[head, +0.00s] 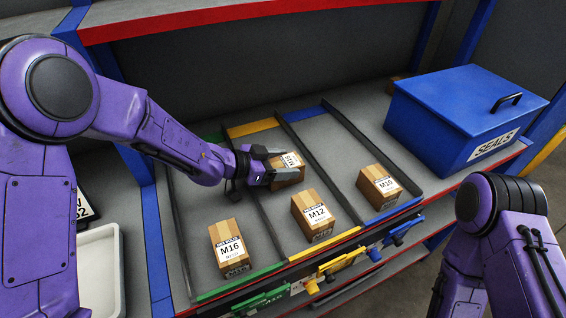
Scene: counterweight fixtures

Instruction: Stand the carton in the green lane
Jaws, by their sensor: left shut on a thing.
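My left gripper (264,169) is shut on a small brown carton (291,177) with a white label I cannot read fully. In the picture the carton overlaps the yellow lane, by the divider towards the blue lane; whether it touches the shelf I cannot tell. The green lane is the leftmost, with a green front strip (240,282). A carton labelled M16 (226,243) stands at its front. The far part of the green lane is partly hidden by my left arm. My right arm is at the right edge; its gripper is out of view.
A carton labelled M12 (312,211) stands at the front of the yellow lane, and one labelled M10 (378,184) in the blue lane. Thin dark dividers (258,217) separate the lanes. A blue SEALS box (450,115) stands right, a white tray (101,268) left. A red-edged shelf (200,22) hangs above.

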